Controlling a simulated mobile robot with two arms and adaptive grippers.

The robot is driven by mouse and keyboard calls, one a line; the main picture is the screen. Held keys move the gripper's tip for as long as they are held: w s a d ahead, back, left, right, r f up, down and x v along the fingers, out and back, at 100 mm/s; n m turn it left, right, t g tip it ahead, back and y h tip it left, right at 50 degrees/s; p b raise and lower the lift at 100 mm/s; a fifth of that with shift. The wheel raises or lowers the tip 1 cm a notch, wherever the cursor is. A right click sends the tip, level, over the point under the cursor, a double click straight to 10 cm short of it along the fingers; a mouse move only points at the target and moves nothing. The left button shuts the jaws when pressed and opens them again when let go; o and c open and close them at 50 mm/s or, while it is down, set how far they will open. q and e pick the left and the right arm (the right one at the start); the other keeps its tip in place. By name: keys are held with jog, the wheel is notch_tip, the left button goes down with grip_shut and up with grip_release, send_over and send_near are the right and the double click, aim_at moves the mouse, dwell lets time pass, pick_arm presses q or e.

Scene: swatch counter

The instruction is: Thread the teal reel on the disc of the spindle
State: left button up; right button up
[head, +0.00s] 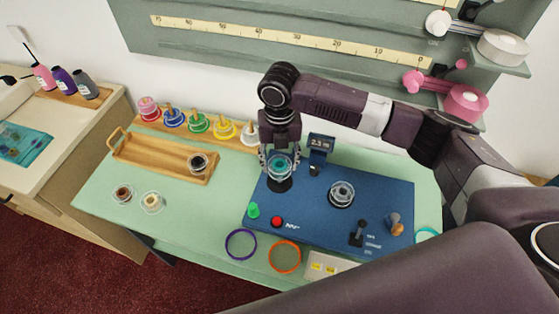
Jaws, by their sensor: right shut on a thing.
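My right gripper (280,171) is pointed down and shut on the teal reel (280,163), whose clear rim shows between the fingers. It is over the left part of the blue machine. A black disc (279,185), seemingly that of the spindle, shows just below the reel. I cannot tell whether the reel touches the disc or hangs above it. The fingers partly hide the reel and the disc. My left gripper is not in view.
The blue machine (310,215) carries a clear reel (341,194) on its right, a green button (253,210), a red button (277,221) and a small display (321,142). A wooden tray (140,160) and two loose reels lie left. Purple (229,249) and orange rings (284,270) lie in front.

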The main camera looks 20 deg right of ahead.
jog(key=shift+f, duration=0.2)
jog(key=shift+f+b, duration=0.4)
jog(key=shift+f, duration=0.5)
jog(key=shift+f, duration=0.15)
jog(key=o, duration=1.2)
jog(key=shift+c, duration=0.2)
notch_tip(320, 180, up, 7)
jog(key=p, duration=0.7)
